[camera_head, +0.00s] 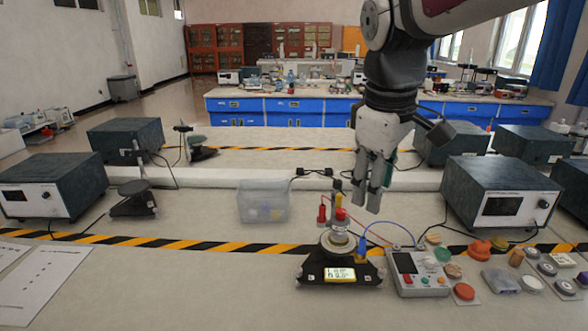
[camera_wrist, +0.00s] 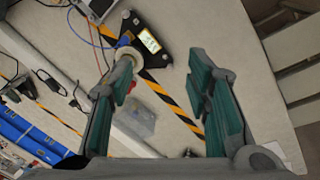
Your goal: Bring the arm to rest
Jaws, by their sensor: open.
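My gripper (camera_head: 368,190) hangs from my arm above the bench in the head view, its fingers pointing down. In the wrist view its two green-padded fingers (camera_wrist: 165,100) stand wide apart with nothing between them. Below and slightly left of it in the head view is a black triangular stand (camera_head: 312,270) with a round top and a small lit display. The stand also shows in the wrist view (camera_wrist: 155,30), beyond the left fingertip. My gripper is apart from everything on the bench.
A meter box (camera_head: 405,262) with cables stands right of the stand, beside several coloured knobs and discs. A clear plastic box (camera_head: 262,204) sits left of my gripper. Dark instrument boxes stand at left (camera_head: 52,185) and right (camera_head: 500,193).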

